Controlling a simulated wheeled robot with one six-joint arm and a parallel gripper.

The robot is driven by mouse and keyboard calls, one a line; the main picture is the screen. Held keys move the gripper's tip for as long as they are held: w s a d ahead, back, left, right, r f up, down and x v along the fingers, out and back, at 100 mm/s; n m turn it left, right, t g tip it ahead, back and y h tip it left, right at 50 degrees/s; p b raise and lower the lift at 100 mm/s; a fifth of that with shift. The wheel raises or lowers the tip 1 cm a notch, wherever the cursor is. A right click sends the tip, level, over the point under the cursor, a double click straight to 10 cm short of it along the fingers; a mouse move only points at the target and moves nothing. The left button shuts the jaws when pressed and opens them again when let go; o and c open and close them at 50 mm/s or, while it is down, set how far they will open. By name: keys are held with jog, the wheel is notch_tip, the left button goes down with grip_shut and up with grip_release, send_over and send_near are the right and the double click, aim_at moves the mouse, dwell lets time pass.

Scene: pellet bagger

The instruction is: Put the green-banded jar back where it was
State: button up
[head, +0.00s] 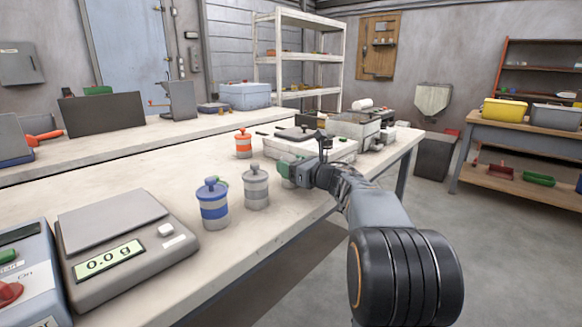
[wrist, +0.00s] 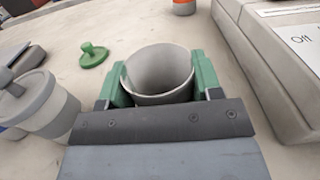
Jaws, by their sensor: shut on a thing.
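My gripper (head: 302,174) is at the right part of the near bench, right of the grey-banded jar. In the wrist view my gripper (wrist: 160,88) is shut on an open grey jar (wrist: 158,72), one green finger on each side. The jar has no lid on; its interior looks empty. Its band is hidden by the fingers and palm, and I cannot tell whether its base touches the bench. A green knobbed lid (wrist: 93,56) lies on the bench to its left; it partly shows behind the blue-banded jar in the head view (head: 223,180).
The lidded grey-banded jar (head: 256,188) and blue-banded jar (head: 213,205) stand left of my gripper. An orange-banded jar (head: 243,144) stands farther back. A scale (head: 118,238) reads 0.0 g at the near left. A flat pale device (wrist: 275,75) borders the held jar's right side.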

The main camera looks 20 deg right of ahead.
jog(key=shift+f, duration=0.1)
jog(key=o, duration=1.2)
jog(key=shift+c, duration=0.2)
jog(key=shift+r, duration=0.3)
jog(key=v, duration=0.6)
jog(key=p+v, duration=0.1)
jog(key=v, duration=0.5)
jog(key=shift+f, duration=0.2)
